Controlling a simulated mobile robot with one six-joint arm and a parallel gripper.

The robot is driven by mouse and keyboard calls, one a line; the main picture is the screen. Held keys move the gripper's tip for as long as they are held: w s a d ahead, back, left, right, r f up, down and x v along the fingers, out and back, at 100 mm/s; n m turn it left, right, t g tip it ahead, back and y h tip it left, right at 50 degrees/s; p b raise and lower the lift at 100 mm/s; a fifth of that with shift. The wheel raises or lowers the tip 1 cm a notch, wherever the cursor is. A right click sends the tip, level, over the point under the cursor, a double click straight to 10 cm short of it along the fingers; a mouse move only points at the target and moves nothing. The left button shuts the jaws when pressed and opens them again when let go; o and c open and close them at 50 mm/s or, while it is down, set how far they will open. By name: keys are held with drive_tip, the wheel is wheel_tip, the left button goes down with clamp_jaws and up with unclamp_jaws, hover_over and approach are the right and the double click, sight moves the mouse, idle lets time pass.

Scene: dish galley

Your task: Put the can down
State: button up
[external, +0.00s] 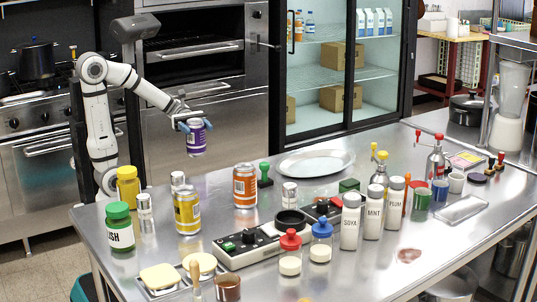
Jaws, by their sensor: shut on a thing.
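A purple can (196,140) is held upright in my gripper (193,125), in the external view at left of centre. My gripper is shut on the upper part of the can. The can is raised, with a visible gap between its bottom and the steel counter (350,270), near the counter's far left edge. An orange can (245,187) and a yellow can (188,211) stand upright on the counter in front of and below it.
Small shakers (178,181), a yellow-lidded jar (128,187) and a green-lidded jar (120,228) stand at the left. A silver plate (316,163) lies right of the held can. A switch unit (248,243) and white bottles (351,222) crowd the middle.

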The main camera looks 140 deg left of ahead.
drive_tip(key=w+a+r+n+y+p, duration=0.25)
drive_tip(key=w+a+r+p, duration=0.2)
drive_tip(key=w+a, duration=0.75)
drive_tip(key=w+a+r+n+y+p, duration=0.1)
drive_tip(key=w+a+r+y+p, duration=0.3)
drive_tip(key=w+a, duration=0.85)
wheel_tip(320, 180, down, 11)
drive_tip(key=s+a+h, duration=0.1)
drive_tip(key=s+a, duration=0.1)
drive_tip(key=shift+a, duration=0.35)
drive_tip(key=shift+f+h, duration=0.2)
drive_tip(key=shift+h, duration=0.05)
drive_tip(key=shift+f, duration=0.15)
drive_tip(key=o, duration=1.2)
